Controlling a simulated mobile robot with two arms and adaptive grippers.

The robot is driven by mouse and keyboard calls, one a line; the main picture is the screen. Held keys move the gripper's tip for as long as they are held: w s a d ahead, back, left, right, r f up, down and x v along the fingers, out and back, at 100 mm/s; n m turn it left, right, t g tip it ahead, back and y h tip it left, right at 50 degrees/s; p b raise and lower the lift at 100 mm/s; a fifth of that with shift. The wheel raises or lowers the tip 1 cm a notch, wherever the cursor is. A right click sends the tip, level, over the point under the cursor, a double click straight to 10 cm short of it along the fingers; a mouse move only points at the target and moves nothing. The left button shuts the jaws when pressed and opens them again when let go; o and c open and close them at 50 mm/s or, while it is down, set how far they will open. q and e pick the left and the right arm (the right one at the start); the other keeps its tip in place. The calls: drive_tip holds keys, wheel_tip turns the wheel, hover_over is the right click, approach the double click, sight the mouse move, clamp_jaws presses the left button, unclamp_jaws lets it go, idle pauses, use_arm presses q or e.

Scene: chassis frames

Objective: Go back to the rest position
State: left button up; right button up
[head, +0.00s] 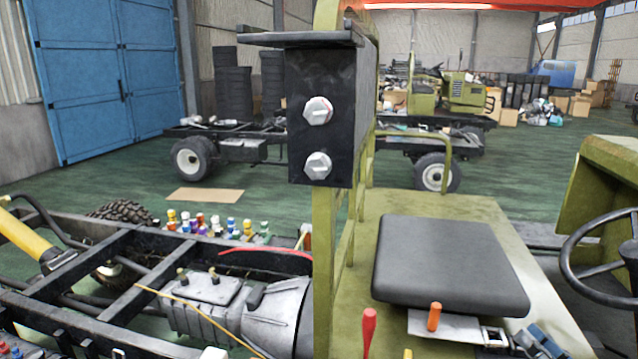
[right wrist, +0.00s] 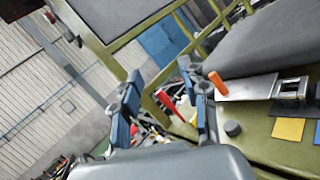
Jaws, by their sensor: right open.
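My right gripper (head: 530,342) shows at the lower right of the head view, beside a metal plate (head: 458,327) on the olive-green cab deck. In the right wrist view its two blue-padded fingers (right wrist: 163,100) stand apart with nothing held between them. An upright orange handle (head: 434,316) stands by the plate, left of the gripper; it also shows in the right wrist view (right wrist: 210,80). A red handle (head: 368,328) stands further left. My left gripper is not in view.
A black bracket with two bolts (head: 318,108) rises close in front on an olive post. A dark seat pad (head: 450,262) lies behind the plate. A steering wheel (head: 600,262) is at the right. The open chassis frame (head: 95,262) fills the lower left.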

wheel_tip(320, 180, down, 13)
drive_tip(key=s+d+m+g+h, duration=0.25)
drive_tip(key=m+h, duration=1.25)
drive_tip(key=m, duration=1.2)
drive_tip(key=s+a+f+m+g+y, duration=0.5)
drive_tip(key=s+a+f+m+g, duration=0.3)
drive_tip(key=s+a+f+g, duration=0.7)
drive_tip(key=s+a+f+t+b, duration=0.1)
drive_tip(key=s+f+b, duration=0.15)
drive_tip(key=f, duration=1.35)
drive_tip(key=s+f+b, duration=0.2)
drive_tip(key=f+b, duration=0.2)
drive_tip(key=f, duration=1.2)
use_arm(q)
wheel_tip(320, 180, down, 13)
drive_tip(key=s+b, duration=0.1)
drive_tip(key=b, duration=0.5)
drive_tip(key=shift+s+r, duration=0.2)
use_arm(e)
drive_tip(key=s+d+f, duration=0.1)
drive_tip(key=s+f, duration=0.7)
drive_tip(key=f, duration=0.3)
drive_tip(key=s+d+f, duration=0.2)
drive_tip(key=s+f, duration=0.7)
drive_tip(key=f, duration=0.2)
drive_tip(key=shift+g, duration=0.45)
